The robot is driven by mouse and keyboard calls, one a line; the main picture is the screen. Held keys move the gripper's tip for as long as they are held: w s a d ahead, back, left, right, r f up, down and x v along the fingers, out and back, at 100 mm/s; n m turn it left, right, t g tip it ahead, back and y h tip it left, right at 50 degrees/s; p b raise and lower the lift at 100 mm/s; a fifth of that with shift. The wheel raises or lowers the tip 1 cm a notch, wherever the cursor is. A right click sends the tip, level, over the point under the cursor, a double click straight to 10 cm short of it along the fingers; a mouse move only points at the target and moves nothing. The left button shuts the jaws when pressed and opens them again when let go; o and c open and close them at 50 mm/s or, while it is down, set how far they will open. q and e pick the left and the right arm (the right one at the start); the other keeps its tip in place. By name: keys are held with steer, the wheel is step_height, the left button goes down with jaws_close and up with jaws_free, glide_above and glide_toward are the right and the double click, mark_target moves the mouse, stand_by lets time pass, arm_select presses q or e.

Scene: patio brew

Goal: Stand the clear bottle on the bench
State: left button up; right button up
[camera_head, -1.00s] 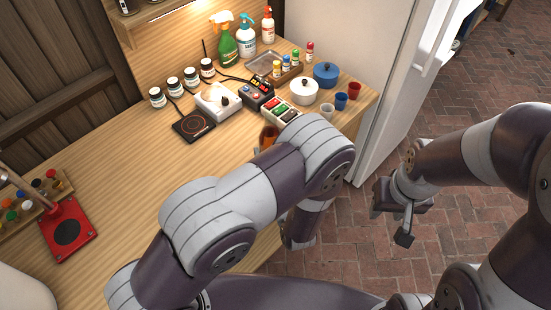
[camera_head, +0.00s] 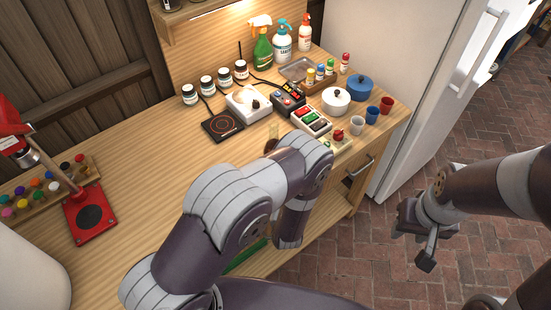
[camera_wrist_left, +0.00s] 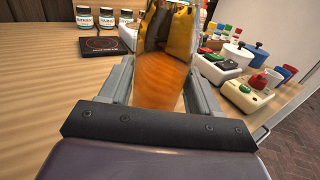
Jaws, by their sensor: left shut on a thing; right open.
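The clear bottle (camera_wrist_left: 165,75) stands between the fingers of my left gripper (camera_wrist_left: 160,90) in the left wrist view, with an amber-brown tint in its glass. My left gripper is shut on it. In the head view only a bit of the bottle (camera_head: 272,138) shows past my left arm, over the bench, and the left gripper is hidden. I cannot tell whether the bottle's base touches the bench. The wooden bench (camera_head: 150,165) runs under the arm. My right gripper (camera_head: 424,247) is open and empty, off to the right over the brick floor.
A hot plate (camera_head: 222,126), white scale-like box (camera_head: 248,102), jars, a button box (camera_head: 311,121), white pot (camera_head: 336,100), blue pot (camera_head: 359,87) and cups crowd the back and right of the bench. A red press (camera_head: 88,215) stands at left. The bench's middle left is clear.

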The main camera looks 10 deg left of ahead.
arm_select(q)
steer(key=o, duration=1.6)
